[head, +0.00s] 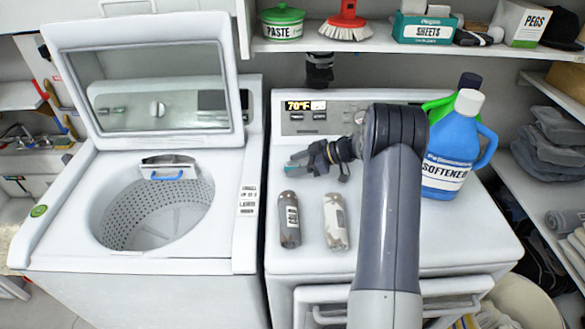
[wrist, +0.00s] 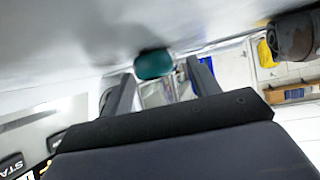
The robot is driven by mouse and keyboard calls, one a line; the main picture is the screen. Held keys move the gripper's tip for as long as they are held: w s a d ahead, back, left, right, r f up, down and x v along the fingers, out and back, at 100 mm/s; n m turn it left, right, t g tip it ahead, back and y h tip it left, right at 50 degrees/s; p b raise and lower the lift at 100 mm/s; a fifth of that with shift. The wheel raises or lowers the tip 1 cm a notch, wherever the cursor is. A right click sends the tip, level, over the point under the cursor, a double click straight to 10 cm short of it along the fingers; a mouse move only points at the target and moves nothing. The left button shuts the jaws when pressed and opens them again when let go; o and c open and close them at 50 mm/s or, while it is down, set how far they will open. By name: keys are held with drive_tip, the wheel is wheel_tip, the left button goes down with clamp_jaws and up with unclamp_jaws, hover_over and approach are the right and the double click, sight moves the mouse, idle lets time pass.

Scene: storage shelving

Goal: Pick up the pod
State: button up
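A small teal pod (head: 291,169) sits on the white dryer top (head: 430,232), behind the two grey-brown cylinders. In the wrist view the pod (wrist: 153,65) shows as a dark teal rounded shape just ahead of and between my fingertips. My gripper (head: 299,160) is low over the dryer top, pointing left, with its fingers around or right at the pod. In the wrist view the gripper (wrist: 160,70) has its two fingers apart, with gaps beside the pod. Part of the pod is hidden by a finger in the head view.
A blue softener jug (head: 452,150) is at the right, behind my arm. An open washer (head: 62,215) stands left. A shelf (head: 375,45) hangs above.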

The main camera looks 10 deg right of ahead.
drive_tip(key=c, duration=0.9)
drive_tip(key=shift+r, duration=0.15)
